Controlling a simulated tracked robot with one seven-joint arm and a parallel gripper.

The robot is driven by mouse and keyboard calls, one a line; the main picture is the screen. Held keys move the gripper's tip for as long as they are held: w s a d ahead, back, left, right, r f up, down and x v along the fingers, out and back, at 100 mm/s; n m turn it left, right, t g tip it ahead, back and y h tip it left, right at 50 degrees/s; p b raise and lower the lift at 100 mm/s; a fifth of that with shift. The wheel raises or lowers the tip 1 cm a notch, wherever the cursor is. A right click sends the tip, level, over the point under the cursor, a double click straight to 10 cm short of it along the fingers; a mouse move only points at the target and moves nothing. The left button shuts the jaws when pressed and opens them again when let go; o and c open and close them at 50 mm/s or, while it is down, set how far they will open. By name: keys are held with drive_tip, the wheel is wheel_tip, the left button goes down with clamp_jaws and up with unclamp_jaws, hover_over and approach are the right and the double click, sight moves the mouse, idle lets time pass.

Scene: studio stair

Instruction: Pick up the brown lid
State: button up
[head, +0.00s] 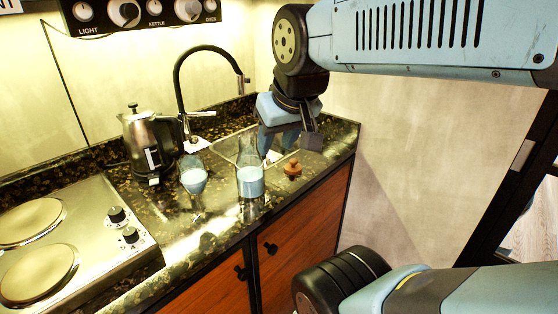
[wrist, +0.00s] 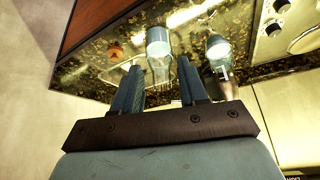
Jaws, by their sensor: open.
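The brown lid (head: 292,168) is small and round with a knob on top. It sits on the dark speckled counter near its front edge, just right of a glass bottle (head: 250,180) holding pale liquid. In the wrist view the lid (wrist: 116,51) lies beyond my left fingertip, apart from it. My gripper (head: 284,150) is over the sink area, behind the lid and bottle in the head view. In the wrist view my gripper (wrist: 162,80) has its two fingers spread and nothing held between them. The bottle (wrist: 159,42) shows beyond the gap between the fingers.
A glass with pale liquid (head: 193,178) stands left of the bottle. A steel kettle (head: 148,145) and a black curved tap (head: 180,75) stand behind. A two-plate hob (head: 70,240) is at the left. Wooden cabinet doors (head: 300,235) drop below the counter edge.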

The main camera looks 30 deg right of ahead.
drive_tip(key=o, duration=0.3)
drive_tip(key=shift+w+d, duration=0.2)
drive_tip(key=shift+d, duration=0.05)
drive_tip(key=o, duration=0.6)
drive_tip(key=w+d+n, duration=0.1)
drive_tip(key=w+n, duration=0.1)
drive_tip(key=w+d+f+n+h, duration=0.1)
drive_tip(key=w+n, duration=0.1)
drive_tip(key=w+d+n, duration=0.1)
drive_tip(key=w+n, duration=0.1)
drive_tip(key=shift+w+d+f+g, duration=0.1)
drive_tip(key=shift+d+f+g, duration=0.05)
drive_tip(key=shift+d+g, duration=0.2)
drive_tip(key=w+d+n, duration=0.1)
drive_tip(key=w+n, duration=0.1)
drive_tip(key=w+d+f+n+h, duration=0.1)
drive_tip(key=w+n, duration=0.1)
drive_tip(key=w+d+f+n+g, duration=0.1)
drive_tip(key=w+n, duration=0.1)
drive_tip(key=shift+d+f, duration=0.25)
drive_tip(key=n+g+h, duration=0.2)
drive_tip(key=n, duration=1.1)
approach(293, 160)
drive_tip(key=shift+t, duration=0.35)
drive_tip(key=shift+s+x, duration=0.15)
drive_tip(key=shift+x, duration=1.65)
drive_tip(key=shift+s+x, duration=0.15)
drive_tip(key=shift+x, duration=1.65)
drive_tip(key=shift+s+x, duration=0.15)
drive_tip(key=shift+x, duration=1.65)
